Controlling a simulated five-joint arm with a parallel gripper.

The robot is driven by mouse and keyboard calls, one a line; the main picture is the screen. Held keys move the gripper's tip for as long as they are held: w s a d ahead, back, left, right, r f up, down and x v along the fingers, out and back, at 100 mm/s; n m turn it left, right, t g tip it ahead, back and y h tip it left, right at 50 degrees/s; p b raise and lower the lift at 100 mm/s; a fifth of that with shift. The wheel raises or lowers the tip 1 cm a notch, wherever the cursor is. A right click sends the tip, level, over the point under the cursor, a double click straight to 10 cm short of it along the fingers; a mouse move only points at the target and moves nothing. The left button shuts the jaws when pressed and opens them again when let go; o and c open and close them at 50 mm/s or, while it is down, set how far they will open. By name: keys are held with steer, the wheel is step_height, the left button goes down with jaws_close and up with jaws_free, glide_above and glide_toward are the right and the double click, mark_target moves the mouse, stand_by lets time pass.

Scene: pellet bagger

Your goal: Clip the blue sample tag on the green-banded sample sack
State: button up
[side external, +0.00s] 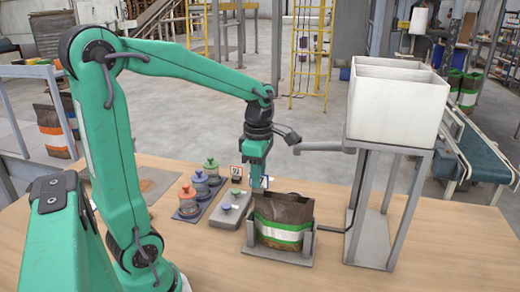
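The green-banded sample sack (285,222) is dark brown with green and white bands. It stands upright in a grey holder (277,255), with its mouth at the top. My gripper (258,178) points down just above the sack's back left top edge. The blue sample tag (264,183), small and white with blue, shows at the fingertips; the fingers look shut on it. Whether the tag touches the sack rim is too small to tell.
A grey block (229,212) with green and blue knobs lies left of the sack. A red-edged tag (235,172) stands behind it. Several capped jars (188,201) stand further left. A white hopper (396,103) on a grey frame stands right. The front table is clear.

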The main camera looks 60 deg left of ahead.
steer(key=shift+r, duration=3.1)
steer(key=shift+d, duration=0.1)
steer(key=s+d+m+t, duration=0.2)
steer(key=s+d+m, duration=0.2)
steer(key=m, duration=0.9)
steer(key=s+d+f+m+t, duration=0.1)
steer(key=s+d+m+t, duration=0.2)
steer(key=m, duration=1.1)
steer(key=shift+s+d+f+t, duration=0.25)
steer(key=shift+s+d+t, duration=0.05)
steer(key=shift+s+d, duration=0.55)
